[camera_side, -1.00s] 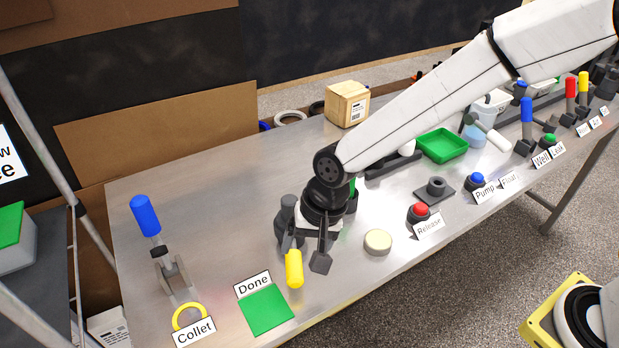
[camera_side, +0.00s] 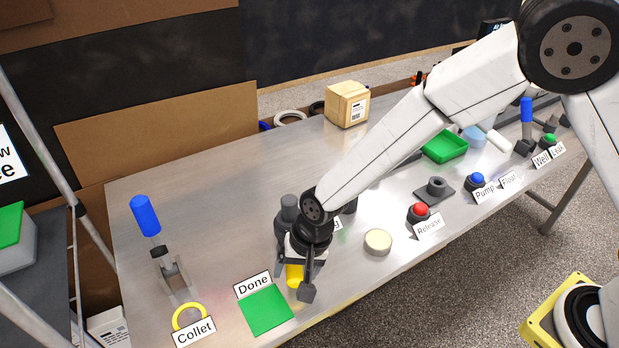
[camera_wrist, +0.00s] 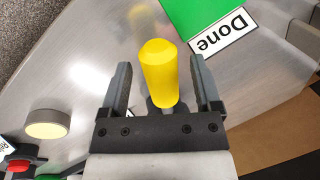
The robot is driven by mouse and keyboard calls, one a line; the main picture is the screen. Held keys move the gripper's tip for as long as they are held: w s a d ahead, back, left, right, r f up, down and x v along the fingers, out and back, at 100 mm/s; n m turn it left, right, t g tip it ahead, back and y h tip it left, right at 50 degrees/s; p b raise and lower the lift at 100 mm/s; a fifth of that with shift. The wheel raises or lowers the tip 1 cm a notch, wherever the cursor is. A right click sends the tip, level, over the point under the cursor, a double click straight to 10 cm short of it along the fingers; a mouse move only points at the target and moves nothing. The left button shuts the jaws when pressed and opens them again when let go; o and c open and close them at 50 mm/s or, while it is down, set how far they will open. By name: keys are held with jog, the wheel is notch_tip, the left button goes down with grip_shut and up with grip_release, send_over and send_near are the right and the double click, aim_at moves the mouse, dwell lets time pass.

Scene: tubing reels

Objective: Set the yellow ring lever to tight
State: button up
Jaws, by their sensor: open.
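A lever with a yellow handle (camera_side: 294,276) stands near the front edge of the table, left of centre; its dark mount is partly hidden behind my gripper (camera_side: 296,280). In the wrist view the yellow handle (camera_wrist: 158,73) lies between the open fingers of my gripper (camera_wrist: 161,80), with a gap on each side. A yellow ring (camera_side: 189,315) lies by the Collet label (camera_side: 194,332) at front left. Behind it stands a lever with a blue handle (camera_side: 146,215), tilted up and back. No tight marking is readable.
A green square (camera_side: 266,310) with the Done label (camera_side: 253,285) lies just left of the yellow handle. A cream round disc (camera_side: 378,242) and the red Release button (camera_side: 420,210) are to the right. A cardboard box (camera_side: 347,103) stands at the back. The table's left middle is clear.

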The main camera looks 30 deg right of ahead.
grip_shut()
dwell(0.3)
dwell(1.2)
